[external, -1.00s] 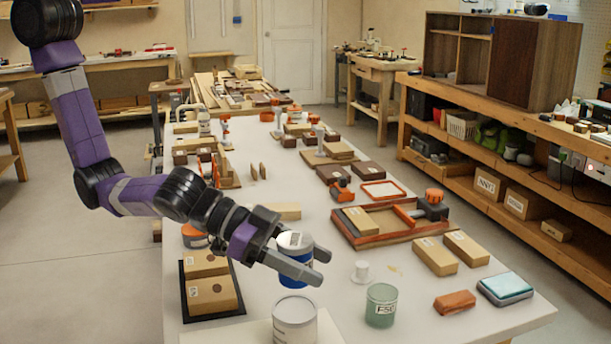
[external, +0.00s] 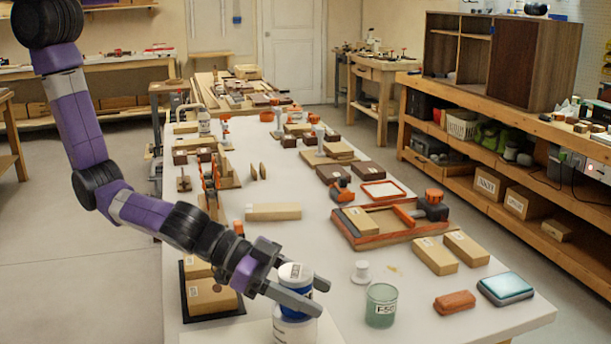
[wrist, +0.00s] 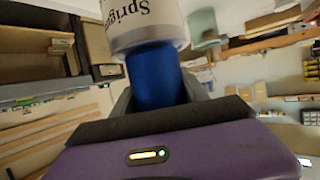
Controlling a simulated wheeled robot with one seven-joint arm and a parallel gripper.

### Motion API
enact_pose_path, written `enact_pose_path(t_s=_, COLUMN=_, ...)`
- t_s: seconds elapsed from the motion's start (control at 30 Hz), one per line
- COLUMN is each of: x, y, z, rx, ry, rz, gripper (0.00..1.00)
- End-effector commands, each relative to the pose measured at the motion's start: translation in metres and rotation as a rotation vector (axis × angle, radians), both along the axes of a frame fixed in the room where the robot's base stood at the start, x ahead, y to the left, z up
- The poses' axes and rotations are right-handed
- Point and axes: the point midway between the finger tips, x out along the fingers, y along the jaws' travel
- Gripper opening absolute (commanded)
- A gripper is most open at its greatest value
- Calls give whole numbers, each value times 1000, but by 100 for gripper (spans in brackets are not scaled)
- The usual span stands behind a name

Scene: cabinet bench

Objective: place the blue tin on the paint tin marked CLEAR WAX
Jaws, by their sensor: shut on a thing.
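The blue tin (external: 297,283), with a white top, is held between the fingers of my gripper (external: 318,298). Its blue side shows between the fingers in the wrist view (wrist: 157,75). Directly below it in the external view is a white paint tin (external: 291,328), partly covered by the blue tin and a finger. I cannot tell whether the two touch. The words CLEAR WAX are not readable on anything.
A green container marked FSC (external: 381,308) stands right of the paint tin, with a white spool (external: 361,271) behind it. Tan boxes on a dark tray (external: 214,313) stand to the left.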

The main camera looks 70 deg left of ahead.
Motion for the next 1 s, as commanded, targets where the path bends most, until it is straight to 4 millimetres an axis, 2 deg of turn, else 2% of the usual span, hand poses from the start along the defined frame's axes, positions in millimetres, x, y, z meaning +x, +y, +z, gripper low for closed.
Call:
enact_pose_path(t_s=0.03, x=0, y=0, z=-1, rx=0, ry=0, rz=0, gripper=56)
enact_pose_path(t_s=0.13, x=0, y=0, z=0, rx=0, ry=0, rz=0, gripper=75)
enact_pose_path(t_s=0.6, x=-2, y=1, z=6, rx=0, ry=0, rz=0, gripper=75)
enact_pose_path(t_s=0.67, x=-9, y=5, z=6, rx=-1, ry=2, rz=1, gripper=75)
enact_pose_path(t_s=1.0, x=-60, y=36, z=31, rx=-2, ry=1, rz=-1, gripper=75)
